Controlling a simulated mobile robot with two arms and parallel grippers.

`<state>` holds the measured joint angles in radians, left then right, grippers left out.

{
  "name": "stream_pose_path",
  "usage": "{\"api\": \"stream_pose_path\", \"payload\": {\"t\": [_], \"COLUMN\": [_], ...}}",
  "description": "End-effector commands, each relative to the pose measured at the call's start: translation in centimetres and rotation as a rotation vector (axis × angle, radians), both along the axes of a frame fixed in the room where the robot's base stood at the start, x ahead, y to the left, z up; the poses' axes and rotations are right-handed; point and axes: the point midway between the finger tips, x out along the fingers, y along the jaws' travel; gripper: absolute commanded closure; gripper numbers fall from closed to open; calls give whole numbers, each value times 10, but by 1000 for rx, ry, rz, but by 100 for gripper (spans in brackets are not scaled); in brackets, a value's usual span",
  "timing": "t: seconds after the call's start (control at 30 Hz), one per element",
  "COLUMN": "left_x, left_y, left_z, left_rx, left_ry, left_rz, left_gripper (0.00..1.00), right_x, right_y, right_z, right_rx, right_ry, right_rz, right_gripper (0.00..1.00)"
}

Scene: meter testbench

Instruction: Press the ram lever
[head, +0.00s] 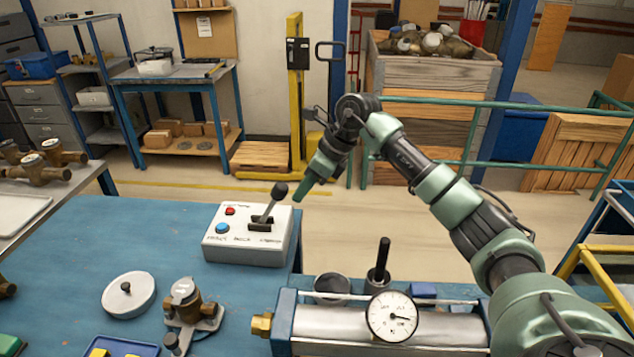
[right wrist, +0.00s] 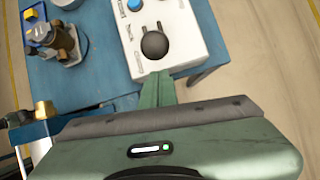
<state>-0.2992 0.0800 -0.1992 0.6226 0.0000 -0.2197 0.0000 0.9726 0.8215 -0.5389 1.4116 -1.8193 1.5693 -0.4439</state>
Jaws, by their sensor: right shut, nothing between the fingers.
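The ram lever (head: 268,207) is a dark stick with a round black knob, tilted to the right out of a slot in a white control box (head: 228,247). The box also has a red and a blue button. My right gripper (head: 299,197) is shut and empty, pointing down just right of the knob with a small gap in the head view. In the right wrist view its green fingertips (right wrist: 158,76) lie just below the black knob (right wrist: 154,44), over the white box (right wrist: 183,38). I cannot tell the exact height difference. My left gripper is not in view.
A ram cylinder (head: 335,325) with a dial gauge (head: 392,316) and an upright black handle (head: 382,258) stands in front. A brass meter (head: 186,300) and a round white lid (head: 129,294) sit on the blue table (head: 75,250).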

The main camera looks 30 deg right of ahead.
Motion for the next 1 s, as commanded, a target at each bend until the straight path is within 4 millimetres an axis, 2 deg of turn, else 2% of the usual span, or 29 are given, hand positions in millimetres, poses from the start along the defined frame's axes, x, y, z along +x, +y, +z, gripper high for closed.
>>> {"api": "stream_pose_path", "payload": {"t": [0.13,0.67,1.0], "left_x": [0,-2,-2], "left_y": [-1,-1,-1], "left_z": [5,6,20], "left_rx": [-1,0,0], "left_ry": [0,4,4], "left_rz": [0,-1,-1], "left_gripper": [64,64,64], "right_x": [6,8,23], "right_y": [6,8,28], "right_z": [3,5,25], "right_rx": [0,-1,0], "right_ry": [0,1,-3], "right_rz": [1,0,3], "right_gripper": [100,100,100]}}
